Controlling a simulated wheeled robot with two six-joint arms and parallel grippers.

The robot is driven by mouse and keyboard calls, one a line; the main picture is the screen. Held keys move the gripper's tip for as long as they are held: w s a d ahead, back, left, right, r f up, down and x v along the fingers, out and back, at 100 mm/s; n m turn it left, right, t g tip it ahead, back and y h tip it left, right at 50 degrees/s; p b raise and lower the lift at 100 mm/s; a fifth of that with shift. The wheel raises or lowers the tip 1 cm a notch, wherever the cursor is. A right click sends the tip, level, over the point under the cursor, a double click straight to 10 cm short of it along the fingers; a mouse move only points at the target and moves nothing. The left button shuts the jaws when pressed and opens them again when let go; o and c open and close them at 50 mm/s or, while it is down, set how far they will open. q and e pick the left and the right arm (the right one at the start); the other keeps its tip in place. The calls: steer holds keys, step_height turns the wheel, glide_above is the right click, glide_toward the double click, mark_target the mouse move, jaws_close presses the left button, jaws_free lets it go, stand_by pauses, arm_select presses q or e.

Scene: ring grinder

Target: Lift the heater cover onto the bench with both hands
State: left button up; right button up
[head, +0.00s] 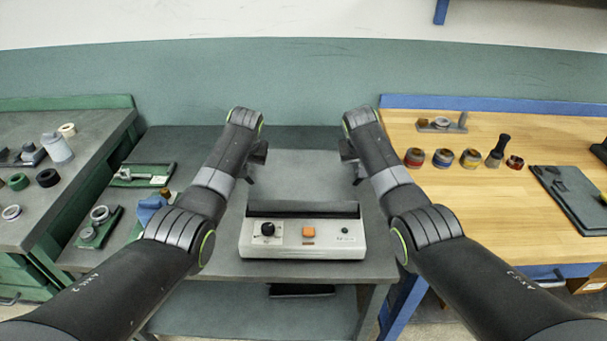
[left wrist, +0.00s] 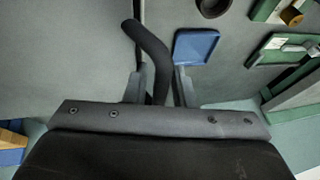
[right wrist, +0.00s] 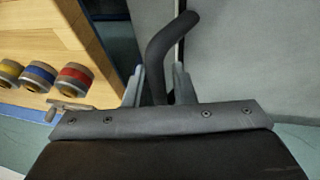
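The heater (head: 275,251) stands on the grey bench, its pale front panel carrying a black knob and an orange switch. The flat grey cover (head: 300,180) lies behind the panel, between my two grippers. My left gripper (head: 252,171) is at the cover's left side. In the left wrist view a bent black handle (left wrist: 155,52) runs between its fingers, which look apart. My right gripper (head: 354,171) is at the right side. In the right wrist view the other bent handle (right wrist: 168,42) passes between its open fingers. The handles are mostly hidden in the head view.
The grey bench (head: 225,268) holds green fixtures (head: 142,176) and a blue item (head: 150,207) on the left. A wooden bench (head: 455,215) with several coloured rings stands right. A green-edged bench (head: 75,198) stands left.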

arm_select(q)
steer(key=shift+w+a+f, duration=0.1)
steer(key=shift+w+f, duration=0.1)
steer(key=shift+f, duration=0.3)
arm_select(e)
steer(key=shift+w+d+f, duration=0.15)
steer(key=shift+w+f, duration=0.05)
steer(key=shift+f, duration=0.35)
arm_select(q)
jaws_close()
arm_select(e)
jaws_close()
steer(key=shift+r, duration=0.1)
